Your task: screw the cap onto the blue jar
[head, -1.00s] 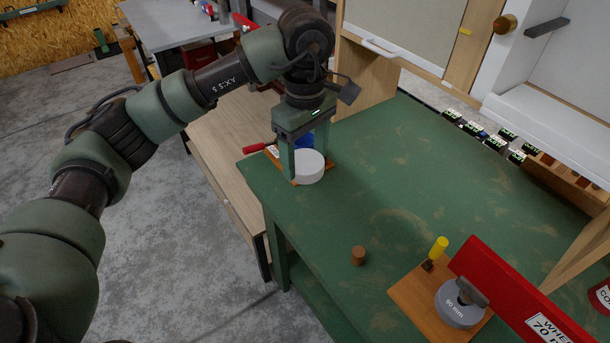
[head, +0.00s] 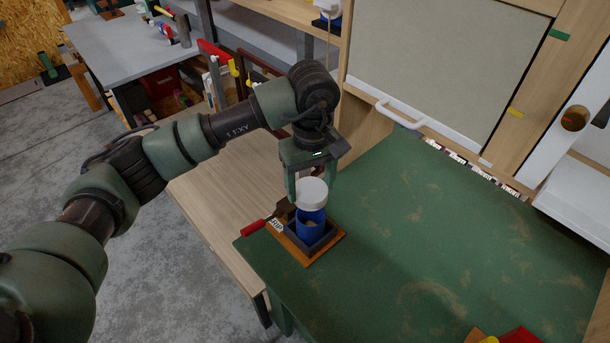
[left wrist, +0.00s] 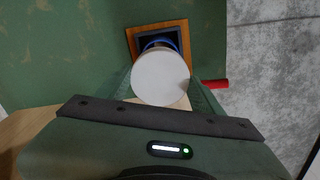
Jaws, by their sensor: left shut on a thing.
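The white round cap (head: 312,191) is between the fingers of my left gripper (head: 311,194), which is shut on it. The blue jar (head: 311,224) stands upright in a dark square holder on a wooden base (head: 334,246), at the near left corner of the green bench top. The cap is over the jar's mouth in the head view; I cannot tell whether they touch. In the left wrist view the cap (left wrist: 160,77) hides most of the jar, and a blue arc of the jar (left wrist: 158,43) shows beyond it. My right gripper is not in view.
A red handle (head: 254,227) sticks out from the holder's left side. A pale wooden table (head: 225,190) adjoins on the left. A cabinet with a white handle (head: 398,114) stands behind.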

